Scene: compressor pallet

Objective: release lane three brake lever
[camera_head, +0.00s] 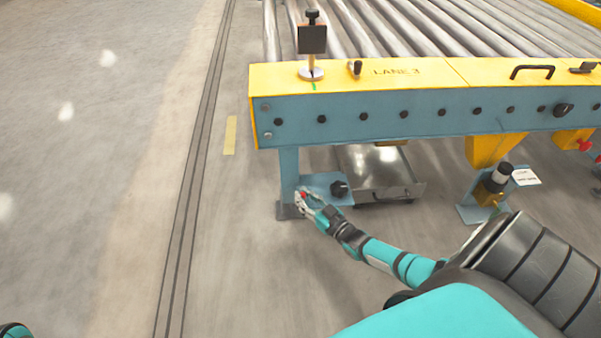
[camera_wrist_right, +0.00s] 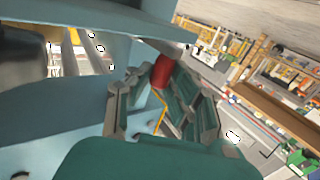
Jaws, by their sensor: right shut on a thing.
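The conveyor end marked LANE 3 (camera_head: 397,72) has a yellow top and a blue side beam (camera_head: 350,106). My right gripper (camera_head: 306,201) is low beside that leg, shut on a small red-ended part (camera_head: 302,195) that looks like the brake lever's knob. In the right wrist view the red knob (camera_wrist_right: 162,72) shows between the fingers. The rest of the lever is mostly hidden. My left gripper is out of view.
A metal tray (camera_head: 385,172) sits under the conveyor, right of the gripper. A yellow bracket (camera_head: 493,150) and a black-topped cylinder (camera_head: 502,173) stand farther right. Another red knob (camera_head: 584,145) is at the right edge. The floor to the left is clear.

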